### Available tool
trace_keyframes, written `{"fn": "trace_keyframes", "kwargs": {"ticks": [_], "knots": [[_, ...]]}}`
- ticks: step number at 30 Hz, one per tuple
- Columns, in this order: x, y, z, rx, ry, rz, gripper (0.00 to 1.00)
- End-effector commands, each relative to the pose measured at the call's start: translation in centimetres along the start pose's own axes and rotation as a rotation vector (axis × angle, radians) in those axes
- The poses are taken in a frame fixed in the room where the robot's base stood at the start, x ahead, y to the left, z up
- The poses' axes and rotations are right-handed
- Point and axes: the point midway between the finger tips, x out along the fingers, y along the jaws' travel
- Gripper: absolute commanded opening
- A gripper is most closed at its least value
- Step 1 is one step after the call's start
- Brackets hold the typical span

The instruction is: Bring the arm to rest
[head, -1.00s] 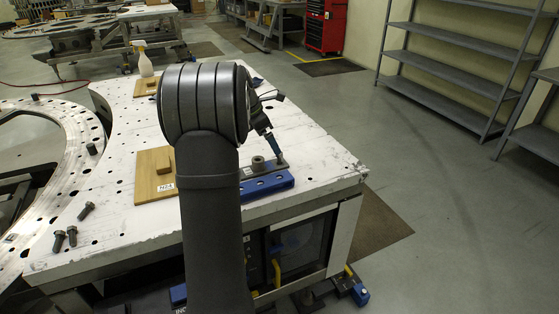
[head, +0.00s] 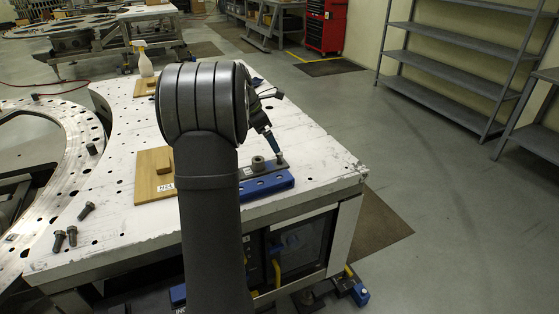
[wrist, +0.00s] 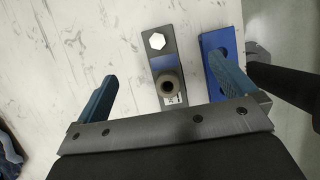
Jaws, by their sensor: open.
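My gripper (wrist: 165,95) is open and empty in the wrist view, its two blue fingers wide apart. Between and beyond the fingers lies a grey plate (wrist: 153,65) with a bright hexagonal head (wrist: 155,41) and a round grey collar (wrist: 168,86) on it. The blue block (wrist: 212,50) lies beside the plate, partly behind the right finger. In the head view my arm hides much of the gripper; a blue finger (head: 271,142) shows above the grey plate and the blue block (head: 266,186). I cannot tell the exact gap between fingers and plate.
The white worktable (head: 120,200) carries a wooden board (head: 150,188) with a small block, several dark bolts (head: 58,240) at the front left, and a spray bottle (head: 143,62) at the back. A large ring plate (head: 75,125) stands left. Floor on the right is open before grey shelves (head: 450,55).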

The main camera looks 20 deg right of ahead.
Motion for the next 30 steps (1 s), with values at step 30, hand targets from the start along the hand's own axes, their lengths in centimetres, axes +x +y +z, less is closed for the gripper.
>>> {"fn": "trace_keyframes", "kwargs": {"ticks": [30], "knots": [[-8.4, 0.0, 0.0, -0.001, 0.001, -0.001, 1.00]]}}
